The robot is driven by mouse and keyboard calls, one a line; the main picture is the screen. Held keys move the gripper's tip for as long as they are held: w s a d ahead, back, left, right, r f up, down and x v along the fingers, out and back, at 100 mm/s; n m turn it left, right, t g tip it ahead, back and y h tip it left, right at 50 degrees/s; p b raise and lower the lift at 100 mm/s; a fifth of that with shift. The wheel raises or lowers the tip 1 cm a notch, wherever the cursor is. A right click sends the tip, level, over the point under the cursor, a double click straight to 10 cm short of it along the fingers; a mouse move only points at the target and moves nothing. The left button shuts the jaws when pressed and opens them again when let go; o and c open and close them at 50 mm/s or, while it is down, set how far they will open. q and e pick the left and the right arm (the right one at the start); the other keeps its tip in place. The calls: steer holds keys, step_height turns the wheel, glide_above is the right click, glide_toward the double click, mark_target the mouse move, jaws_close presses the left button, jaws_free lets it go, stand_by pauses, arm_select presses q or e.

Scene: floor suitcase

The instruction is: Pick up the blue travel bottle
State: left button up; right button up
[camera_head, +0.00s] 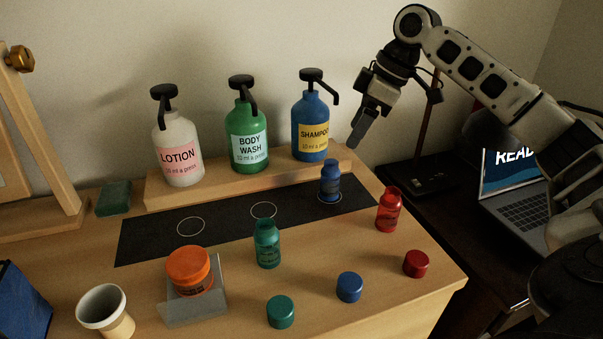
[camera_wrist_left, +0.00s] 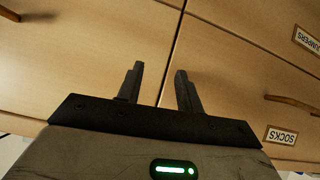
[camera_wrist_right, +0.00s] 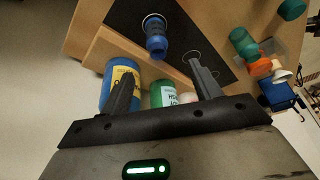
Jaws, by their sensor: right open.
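The blue travel bottle (camera_head: 330,185) stands upright on the right-hand circle of the black mat (camera_head: 230,213), in front of the shampoo pump bottle (camera_head: 310,118). In the right wrist view the blue travel bottle (camera_wrist_right: 156,42) shows beyond the fingertips, near the middle. My right gripper (camera_head: 355,140) is open and empty, above and to the right of the bottle, beside the shampoo bottle and apart from both. My left gripper (camera_wrist_left: 158,75) is open and empty in its wrist view, facing wooden drawer fronts; it is out of the head view.
Lotion (camera_head: 181,150) and body wash (camera_head: 246,135) bottles share the wooden shelf (camera_head: 220,185). A green travel bottle (camera_head: 267,243), red travel bottle (camera_head: 388,210), orange-lidded jar (camera_head: 189,271), white cup (camera_head: 105,312) and several loose caps stand in front. A laptop (camera_head: 515,190) is at right.

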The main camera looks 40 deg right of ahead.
mark_target(335, 169)
steer(key=x, duration=0.8)
steer(key=shift+d+f+b, duration=0.1)
steer(key=shift+f+b, duration=0.2)
steer(key=shift+f, duration=0.15)
steer(key=shift+x, duration=3.05)
steer(key=shift+d, duration=0.15)
steer(key=c, duration=1.1)
steer(key=shift+r, duration=0.15)
steer(key=shift+c, duration=0.2)
